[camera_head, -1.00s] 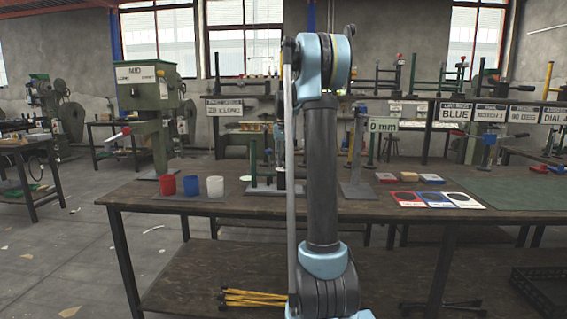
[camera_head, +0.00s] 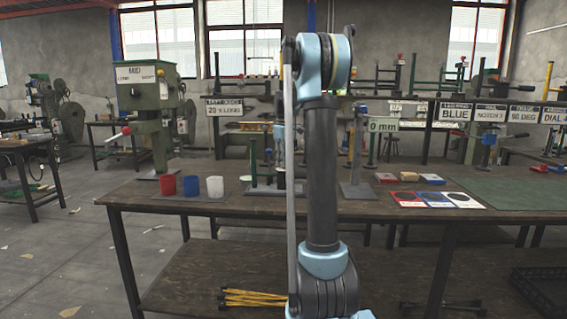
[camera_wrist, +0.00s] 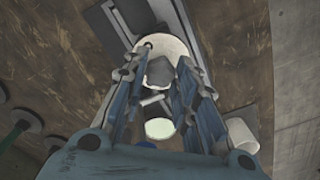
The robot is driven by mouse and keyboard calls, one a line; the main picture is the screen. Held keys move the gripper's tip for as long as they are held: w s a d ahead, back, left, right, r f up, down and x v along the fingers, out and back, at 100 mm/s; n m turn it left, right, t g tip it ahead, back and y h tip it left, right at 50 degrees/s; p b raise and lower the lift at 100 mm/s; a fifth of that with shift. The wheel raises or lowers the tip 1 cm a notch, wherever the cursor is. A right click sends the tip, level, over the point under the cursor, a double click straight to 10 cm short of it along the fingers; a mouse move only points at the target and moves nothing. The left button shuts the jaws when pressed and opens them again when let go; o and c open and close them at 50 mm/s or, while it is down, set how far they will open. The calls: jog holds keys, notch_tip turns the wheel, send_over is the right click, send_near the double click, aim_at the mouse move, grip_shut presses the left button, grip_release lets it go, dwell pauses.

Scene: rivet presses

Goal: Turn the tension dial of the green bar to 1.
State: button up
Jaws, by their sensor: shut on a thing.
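In the wrist view my gripper (camera_wrist: 160,85) reaches over a pale round dial (camera_wrist: 172,45). Its two blue-grey fingers are closed on a grey faceted knob (camera_wrist: 160,71) in front of the dial face. No number or pointer on the dial can be read. In the head view a green bar (camera_head: 254,163) stands upright on the workbench, just left of my arm. My gripper (camera_head: 281,155) is mostly hidden there behind my arm. The head view does not show the dial clearly.
On the workbench (camera_head: 320,207), a red cup (camera_head: 167,185), a blue cup (camera_head: 190,186) and a white cup (camera_head: 215,187) stand left. Right of my arm are a grey post stand (camera_head: 356,188), several small blocks, flat cards (camera_head: 436,200) and a green mat (camera_head: 515,192).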

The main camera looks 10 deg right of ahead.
jog(key=n, duration=0.4)
jog(key=shift+n, duration=0.3)
dwell(0.3)
jog(key=o, duration=1)
jog(key=shift+o, duration=0.2)
notch_tip(320, 180, up, 12)
